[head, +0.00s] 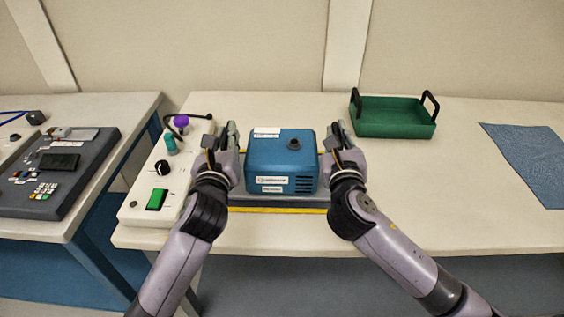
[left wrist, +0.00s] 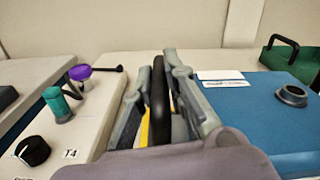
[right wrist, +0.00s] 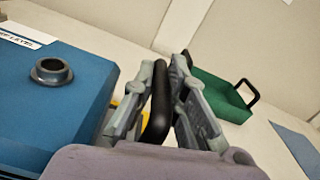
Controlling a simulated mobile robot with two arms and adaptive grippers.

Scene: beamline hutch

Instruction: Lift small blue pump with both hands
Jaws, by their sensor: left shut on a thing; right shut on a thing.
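The small blue pump (head: 282,165) is a blue box with white labels, side vents and a dark round port on top. It is upright between my two grippers. My left gripper (head: 227,142) is shut on the black handle (left wrist: 158,105) at the pump's left side. My right gripper (head: 338,138) is shut on the black handle (right wrist: 158,105) at its right side. A grey, yellow-edged area (head: 280,209) shows below the pump; I cannot tell whether the pump touches it.
A white control box (head: 133,208) with a green switch, black knob, teal knob and purple knob stands close by my left gripper. A green tray (head: 393,129) with black handles is behind right. A blue cloth (head: 535,160) lies far right. A grey panel (head: 35,205) is on the left table.

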